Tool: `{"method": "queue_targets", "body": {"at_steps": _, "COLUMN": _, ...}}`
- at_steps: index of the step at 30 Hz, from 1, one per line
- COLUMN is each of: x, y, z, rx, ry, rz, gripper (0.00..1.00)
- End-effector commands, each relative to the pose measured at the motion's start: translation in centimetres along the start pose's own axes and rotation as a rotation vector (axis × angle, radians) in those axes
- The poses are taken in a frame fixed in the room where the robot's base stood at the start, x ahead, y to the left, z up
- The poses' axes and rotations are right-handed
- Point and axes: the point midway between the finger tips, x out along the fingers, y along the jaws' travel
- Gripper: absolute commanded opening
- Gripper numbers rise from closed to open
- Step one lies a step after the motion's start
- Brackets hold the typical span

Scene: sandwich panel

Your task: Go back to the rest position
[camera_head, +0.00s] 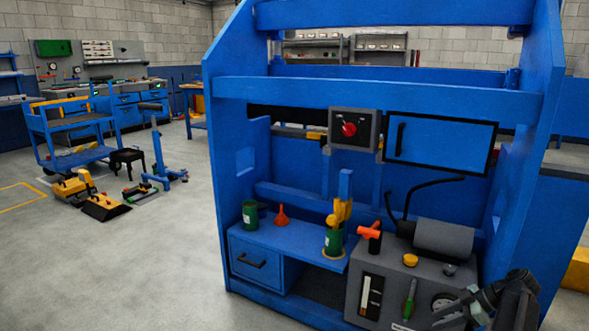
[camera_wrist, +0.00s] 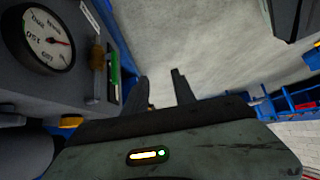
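My gripper (camera_head: 448,312) is at the lower right of the head view, in front of the right part of the grey machine box (camera_head: 384,284). In the wrist view my gripper (camera_wrist: 160,84) shows two dark fingers spread apart with only grey floor between them, so it is open and empty. The round gauge (camera_wrist: 48,40) on the box is close at the left of the wrist view. In the head view the gauge (camera_head: 443,301) is partly covered by my gripper.
The blue frame (camera_head: 380,92) encloses the work area. A control box with a red knob (camera_head: 349,128) and a blue door (camera_head: 440,145) hang on it. Green cans (camera_head: 250,214) and an orange funnel (camera_head: 282,216) stand on a blue shelf. Open floor (camera_head: 130,260) lies left.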

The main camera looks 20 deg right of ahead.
Motion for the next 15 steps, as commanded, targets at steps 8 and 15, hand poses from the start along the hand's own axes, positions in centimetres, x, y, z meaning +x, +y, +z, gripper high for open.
{"method": "queue_targets", "body": {"at_steps": 8, "x": 6.4, "y": -0.4, "z": -8.9, "rx": -0.127, "ry": -0.007, "rz": -0.125, "gripper": 0.32}}
{"method": "queue_targets", "body": {"at_steps": 15, "x": 16.7, "y": -6.3, "z": -21.4, "rx": -0.292, "ry": -0.109, "rz": -0.321, "gripper": 0.32}}
